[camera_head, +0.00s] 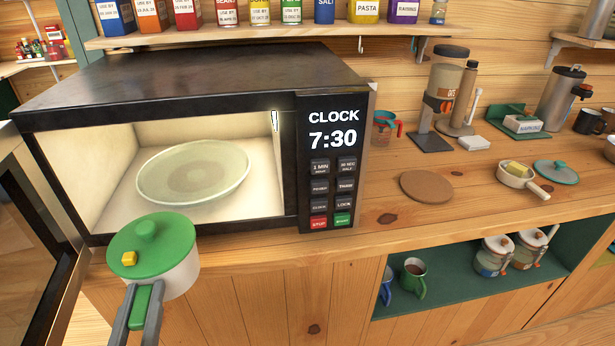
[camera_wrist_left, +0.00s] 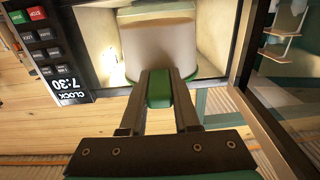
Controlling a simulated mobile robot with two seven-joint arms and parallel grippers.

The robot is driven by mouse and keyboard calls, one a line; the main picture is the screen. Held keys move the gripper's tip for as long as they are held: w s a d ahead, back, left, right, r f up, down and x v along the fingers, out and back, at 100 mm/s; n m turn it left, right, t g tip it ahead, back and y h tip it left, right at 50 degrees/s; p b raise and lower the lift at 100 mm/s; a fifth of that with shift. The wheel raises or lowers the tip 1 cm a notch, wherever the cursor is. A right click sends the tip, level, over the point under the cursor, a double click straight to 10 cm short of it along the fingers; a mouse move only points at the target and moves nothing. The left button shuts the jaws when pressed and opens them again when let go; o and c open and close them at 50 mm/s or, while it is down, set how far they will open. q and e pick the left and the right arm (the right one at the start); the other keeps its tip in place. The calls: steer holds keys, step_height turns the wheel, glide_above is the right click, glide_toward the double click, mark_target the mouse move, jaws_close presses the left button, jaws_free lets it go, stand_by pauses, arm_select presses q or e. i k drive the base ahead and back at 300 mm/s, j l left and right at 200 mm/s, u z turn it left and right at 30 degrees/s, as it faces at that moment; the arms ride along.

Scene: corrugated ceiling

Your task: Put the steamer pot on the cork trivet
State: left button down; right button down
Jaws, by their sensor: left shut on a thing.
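The steamer pot (camera_head: 172,275) is a pale pot with a green lid and a green handle. My left gripper (camera_head: 142,306) is shut on the handle and holds the pot in front of the open microwave, at the lower left. In the left wrist view, the gripper (camera_wrist_left: 160,90) has the green handle between its fingers, with the pale pot (camera_wrist_left: 158,45) beyond. The cork trivet (camera_head: 427,187) is a round brown disc lying bare on the counter, right of the microwave. My right gripper is not in view.
The black microwave (camera_head: 190,78) is open, with an empty-looking glass plate (camera_head: 194,172) inside; its door (camera_head: 35,250) swings out at the left. A coffee dispenser (camera_head: 440,90) stands behind the trivet. A small pan (camera_head: 517,176) with butter sits to its right.

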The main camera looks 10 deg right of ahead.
mark_target(432, 191)
steer(key=l, duration=1.5)
steer(key=i+l, duration=0.1)
steer(key=l, duration=0.25)
steer(key=i+l, duration=0.15)
steer(key=l, duration=0.25)
steer(key=i+l, duration=0.1)
steer(key=l, duration=0.25)
steer(key=i+l, duration=0.1)
steer(key=l, duration=0.3)
